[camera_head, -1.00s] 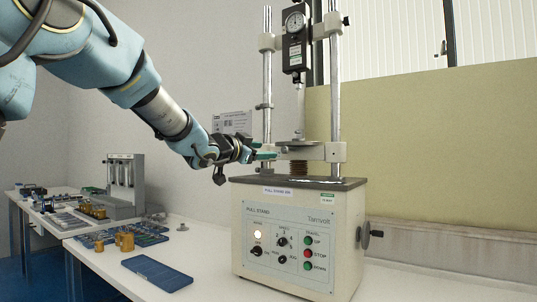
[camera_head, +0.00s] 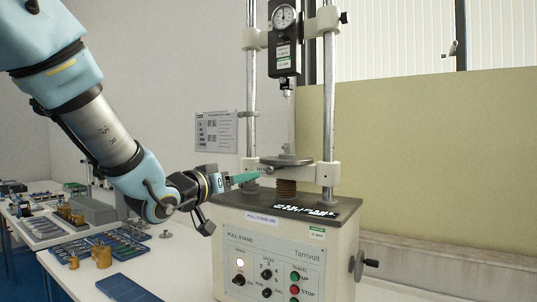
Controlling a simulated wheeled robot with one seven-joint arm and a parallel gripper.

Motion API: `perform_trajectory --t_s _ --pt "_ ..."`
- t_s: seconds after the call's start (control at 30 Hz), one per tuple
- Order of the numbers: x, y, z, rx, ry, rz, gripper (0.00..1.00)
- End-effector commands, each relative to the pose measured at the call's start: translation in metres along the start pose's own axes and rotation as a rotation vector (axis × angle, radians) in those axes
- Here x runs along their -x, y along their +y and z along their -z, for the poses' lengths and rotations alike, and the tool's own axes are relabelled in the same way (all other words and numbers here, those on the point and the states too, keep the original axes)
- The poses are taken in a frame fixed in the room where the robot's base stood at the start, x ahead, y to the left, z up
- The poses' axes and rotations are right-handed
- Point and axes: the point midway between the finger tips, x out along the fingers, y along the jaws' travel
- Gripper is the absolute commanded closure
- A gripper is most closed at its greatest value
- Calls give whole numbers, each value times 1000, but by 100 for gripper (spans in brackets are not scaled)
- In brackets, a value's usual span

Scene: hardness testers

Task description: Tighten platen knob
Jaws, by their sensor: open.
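The pull stand (camera_head: 285,235) is a cream box with a dark top, two steel columns and a crossbar. Its round grey platen (camera_head: 287,160) sits at the crossbar between the columns, with a small upright post on it. A small dark knob (camera_head: 268,170) seems to show at the platen's front left, partly hidden by my fingertips. My gripper (camera_head: 256,175) has teal fingers and comes from the left, level with the crossbar, its tips beside this spot. It is open; I cannot tell whether the fingers touch the knob or pass around it.
A dial gauge (camera_head: 284,20) hangs above the platen. A brown stack (camera_head: 286,187) stands below it on the stand's top. A side crank (camera_head: 362,264) sticks out right. A blue tray (camera_head: 128,289) and brass weights (camera_head: 102,256) lie left on the bench.

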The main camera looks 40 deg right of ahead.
Motion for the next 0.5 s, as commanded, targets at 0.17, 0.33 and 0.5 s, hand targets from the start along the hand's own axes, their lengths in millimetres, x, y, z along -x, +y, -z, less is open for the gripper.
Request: perform_trajectory --t_s 0.17,0.33,0.5 --pt "-2 2 0 35 0 4 40" --pt "-30 2 1 35 0 2 40" --pt "-63 2 1 33 -1 2 40"
